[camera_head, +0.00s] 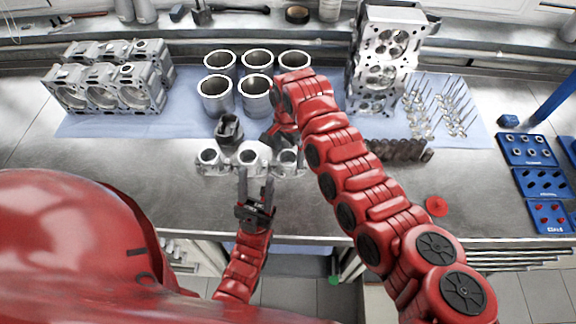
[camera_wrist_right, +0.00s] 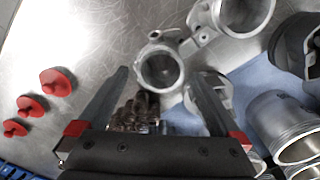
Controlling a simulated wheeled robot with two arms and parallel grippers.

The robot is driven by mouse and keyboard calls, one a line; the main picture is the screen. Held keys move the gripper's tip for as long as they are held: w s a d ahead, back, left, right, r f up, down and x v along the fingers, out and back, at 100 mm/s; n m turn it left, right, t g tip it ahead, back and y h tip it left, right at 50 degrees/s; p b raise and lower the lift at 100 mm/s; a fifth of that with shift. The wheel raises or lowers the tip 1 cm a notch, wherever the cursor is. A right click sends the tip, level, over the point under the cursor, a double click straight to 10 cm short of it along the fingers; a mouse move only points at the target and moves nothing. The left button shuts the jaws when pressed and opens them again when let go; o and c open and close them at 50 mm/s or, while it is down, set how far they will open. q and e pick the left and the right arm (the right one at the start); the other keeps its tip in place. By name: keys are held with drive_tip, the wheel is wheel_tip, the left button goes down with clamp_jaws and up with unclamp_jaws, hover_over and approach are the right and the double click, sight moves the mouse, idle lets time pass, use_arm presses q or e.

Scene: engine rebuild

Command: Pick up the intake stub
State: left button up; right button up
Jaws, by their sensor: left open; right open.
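A silver cast piece with three round ports in a row (camera_head: 248,158), which looks like the intake stub, lies on the bench, left of centre. In the right wrist view one of its end ports (camera_wrist_right: 160,68) shows ahead of my right gripper (camera_wrist_right: 160,85), between the fingers and beyond their tips. The right gripper is open and empty. In the head view it is mostly hidden by my right arm, near the piece's far right side. My left gripper (camera_head: 256,182) is open at the near side of the piece, its fingers pointing at the middle port. I cannot tell whether they touch it.
A dark part (camera_head: 228,128) stands just behind the piece. Several cylinder liners (camera_head: 257,97) stand behind on a blue mat (camera_head: 186,122). An engine block (camera_head: 110,80) is left, a cylinder head (camera_head: 383,62) right, valves (camera_head: 440,105) beyond. Blue trays (camera_head: 540,182) sit far right.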

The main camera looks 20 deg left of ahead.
sight(289, 157)
wheel_tip(289, 157, down, 3)
drive_tip(key=shift+w+b, duration=0.1)
drive_tip(key=shift+b, duration=0.25)
drive_tip(key=shift+c, duration=0.3)
clamp_jaws()
drive_tip(key=shift+r, duration=0.15)
